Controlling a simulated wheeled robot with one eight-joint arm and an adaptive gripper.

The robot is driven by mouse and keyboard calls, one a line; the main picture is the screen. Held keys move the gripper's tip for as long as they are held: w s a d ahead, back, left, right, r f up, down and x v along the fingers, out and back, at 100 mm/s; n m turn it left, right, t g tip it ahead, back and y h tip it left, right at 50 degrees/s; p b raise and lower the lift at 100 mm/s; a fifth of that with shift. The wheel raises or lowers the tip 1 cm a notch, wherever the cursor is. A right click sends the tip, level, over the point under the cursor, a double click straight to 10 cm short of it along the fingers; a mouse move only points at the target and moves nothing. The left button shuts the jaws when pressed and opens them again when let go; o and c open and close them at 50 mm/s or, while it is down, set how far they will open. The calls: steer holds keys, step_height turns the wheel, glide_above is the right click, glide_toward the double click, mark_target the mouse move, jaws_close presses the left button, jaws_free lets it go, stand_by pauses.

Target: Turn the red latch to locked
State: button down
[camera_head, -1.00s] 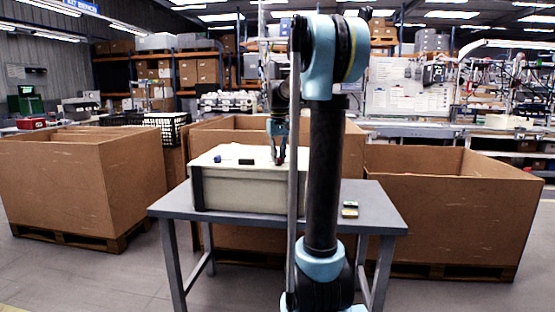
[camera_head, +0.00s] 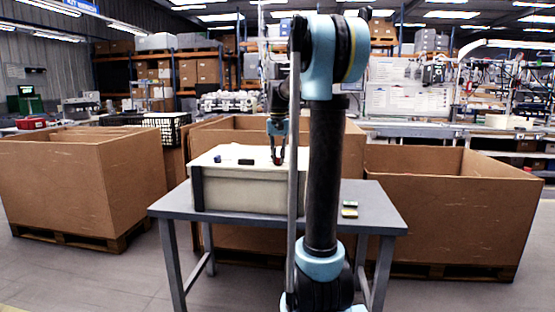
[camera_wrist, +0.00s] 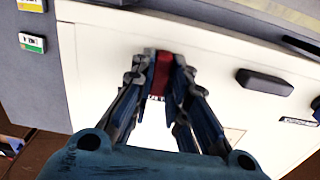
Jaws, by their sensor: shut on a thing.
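The red latch (camera_wrist: 162,74) sits on the white top of a box (camera_head: 240,192) standing on a grey table. In the wrist view my gripper (camera_wrist: 163,80) has its fingers on both sides of the latch, shut on it. The latch lies along the fingers in that view, and its lower end is partly covered by them. Part of a printed label shows just below it, too small to read fully. In the head view my gripper (camera_head: 277,160) points down at the box top, and the latch shows only as a tiny red spot between the fingertips.
A black handle (camera_wrist: 265,82) is on the same box top, apart from the latch. A small blue part (camera_head: 217,159) is near the box's left edge. Two small yellow-green items (camera_head: 349,209) lie on the table (camera_head: 375,222) to the right. Large cardboard bins (camera_head: 455,215) surround the table.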

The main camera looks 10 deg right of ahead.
steer(key=shift+w, duration=0.1)
steer(key=c, duration=1.6)
jaws_free()
steer(key=shift+o, duration=0.2)
step_height(320, 180, up, 12)
